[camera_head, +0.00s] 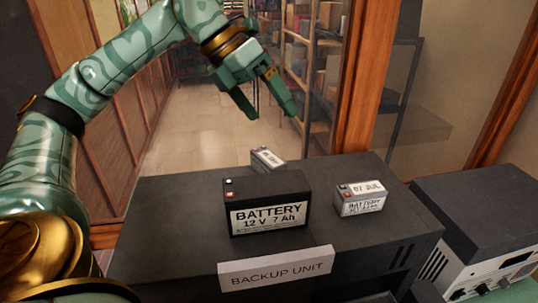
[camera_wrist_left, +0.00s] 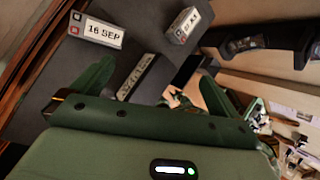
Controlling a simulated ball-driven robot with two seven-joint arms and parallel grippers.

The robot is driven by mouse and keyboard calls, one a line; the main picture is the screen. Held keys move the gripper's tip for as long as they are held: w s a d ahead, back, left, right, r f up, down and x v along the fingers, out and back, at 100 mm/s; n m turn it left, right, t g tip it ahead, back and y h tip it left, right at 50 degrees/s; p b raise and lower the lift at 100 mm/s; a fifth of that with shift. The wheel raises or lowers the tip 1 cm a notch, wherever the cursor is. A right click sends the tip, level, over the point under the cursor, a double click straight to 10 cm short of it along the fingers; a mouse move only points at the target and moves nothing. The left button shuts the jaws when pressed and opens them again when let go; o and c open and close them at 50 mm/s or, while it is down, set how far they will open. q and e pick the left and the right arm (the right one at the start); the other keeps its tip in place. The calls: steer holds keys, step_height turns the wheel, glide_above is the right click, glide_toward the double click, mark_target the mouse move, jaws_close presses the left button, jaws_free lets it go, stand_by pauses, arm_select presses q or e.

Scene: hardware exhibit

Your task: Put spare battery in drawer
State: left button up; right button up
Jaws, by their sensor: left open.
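A large black battery (camera_head: 268,208) labelled "BATTERY 12 V 7 Ah" stands upright on a dark cabinet (camera_head: 175,200) marked "BACKUP UNIT". A small grey battery (camera_head: 267,159) is behind it, partly hidden. Another small grey battery (camera_head: 360,198) stands to its right. The frames do not show which is the spare. My left gripper (camera_head: 271,110) is open and empty, above and behind the cabinet, apart from the batteries. In the left wrist view its fingers (camera_wrist_left: 155,85) are spread; a "16 SEP" battery (camera_wrist_left: 97,30) and another small battery (camera_wrist_left: 187,25) show beyond. My right gripper is not in view.
A grey instrument (camera_head: 490,230) stands right of the cabinet. A wooden post (camera_head: 372,75) and glass panels rise behind. Shelves (camera_head: 318,70) stand farther back. The cabinet top is clear left of the black battery.

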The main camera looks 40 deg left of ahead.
arm_select(q)
steer(key=w+a+f+m+y, duration=0.1)
steer(key=a+f+y, duration=0.1)
steer(key=a+y, duration=0.3)
steer(key=m+h+b, duration=0.1)
steer(key=b, duration=0.1)
glide_toward(267, 156)
steer(key=x, duration=0.5)
steer(key=shift+d, duration=0.1)
steer(key=x, duration=0.5)
steer(key=shift+w+f+b, duration=0.15)
steer(key=shift+f+b, duration=0.15)
steer(key=shift+f, duration=0.1)
steer(key=shift+r, duration=0.1)
steer(key=c, duration=1.3)
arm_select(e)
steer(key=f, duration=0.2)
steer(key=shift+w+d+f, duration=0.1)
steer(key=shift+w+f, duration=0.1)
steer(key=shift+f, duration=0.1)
